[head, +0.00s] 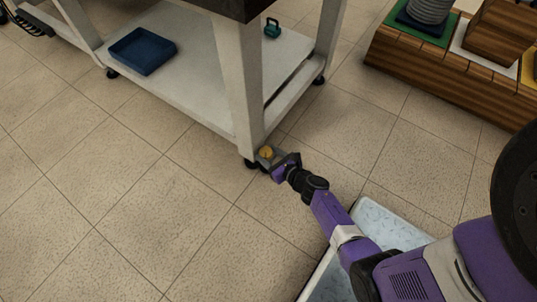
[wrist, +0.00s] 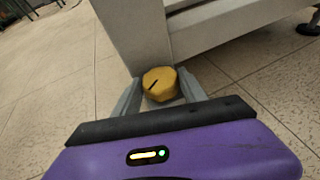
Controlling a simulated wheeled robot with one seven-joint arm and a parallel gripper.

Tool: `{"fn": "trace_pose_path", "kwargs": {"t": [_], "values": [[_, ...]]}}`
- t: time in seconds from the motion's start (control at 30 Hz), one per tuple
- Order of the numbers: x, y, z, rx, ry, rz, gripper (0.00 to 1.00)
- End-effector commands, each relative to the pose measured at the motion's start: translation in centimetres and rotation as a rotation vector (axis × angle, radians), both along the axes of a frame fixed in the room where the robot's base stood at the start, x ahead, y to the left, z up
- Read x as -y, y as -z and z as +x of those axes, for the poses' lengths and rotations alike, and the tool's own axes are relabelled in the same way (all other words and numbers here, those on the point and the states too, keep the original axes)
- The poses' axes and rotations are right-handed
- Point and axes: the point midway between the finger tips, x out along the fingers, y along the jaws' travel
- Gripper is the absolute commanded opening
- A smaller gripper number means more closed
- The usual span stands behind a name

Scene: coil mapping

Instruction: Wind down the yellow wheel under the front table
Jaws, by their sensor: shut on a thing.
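The yellow wheel (head: 266,152) sits low at the foot of the front table's near leg (head: 247,100), close to the floor. In the wrist view the yellow wheel (wrist: 160,83) shows a dark slot mark on its face and lies between my two fingers. My gripper (head: 272,157) reaches it from the lower right and is shut on it; in the wrist view my gripper (wrist: 160,92) has one finger on each side of the wheel. The wheel's underside and the exact finger contact are hidden.
A blue tray (head: 142,50) and a green kettlebell-like weight (head: 272,28) rest on the table's lower shelf (head: 185,75). A wooden platform (head: 440,80) with coloured squares stands at the upper right. The tiled floor left of the leg is clear.

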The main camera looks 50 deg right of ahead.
Motion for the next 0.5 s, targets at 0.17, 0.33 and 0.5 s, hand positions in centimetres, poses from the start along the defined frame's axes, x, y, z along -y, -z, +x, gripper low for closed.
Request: {"fn": "trace_pose_path", "kwargs": {"t": [0.17, 0.33, 0.5], "values": [[0.03, -0.07, 0.06, 0.001, -0.001, -0.001, 0.63], [0.02, -0.05, 0.03, 0.001, -0.001, 0.0, 0.71], [-0.01, -0.06, -0.03, 0.0, -0.001, 0.0, 0.71]]}}
